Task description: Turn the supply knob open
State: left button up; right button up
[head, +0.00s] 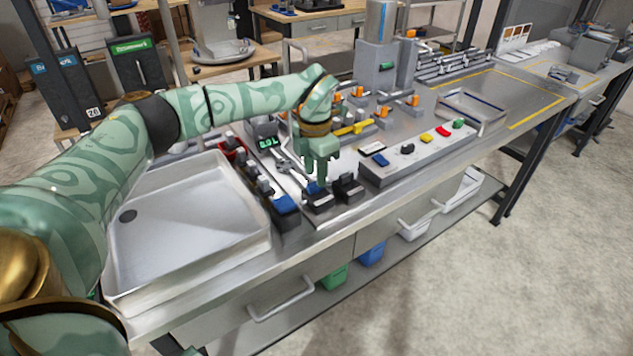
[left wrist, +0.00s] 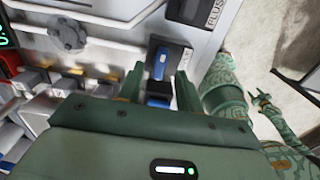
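I cannot tell for sure which control is the supply knob, as no label for it is readable. A grey round knob (left wrist: 68,35) is on the pale panel at the upper left of the left wrist view. My left gripper (head: 318,181) points down over the front of the bench panel. In the left wrist view its two fingers (left wrist: 160,85) stand apart, with a blue-topped switch (left wrist: 160,63) showing in the gap. I see no contact with it. A small green gripper (left wrist: 262,99), seemingly my right one, is away at the right of that view; its opening is unclear.
A shallow metal tray (head: 185,175) lies left of the panel. A box with coloured buttons (head: 426,138) is to the right. Valves with orange handles (head: 358,92) and a yellow bar (head: 350,129) stand behind the gripper. Several levers (left wrist: 35,80) crowd the left.

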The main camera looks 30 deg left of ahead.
aim_at(315, 187)
pick_arm(q)
jog(key=shift+f, duration=1.35)
grip_shut()
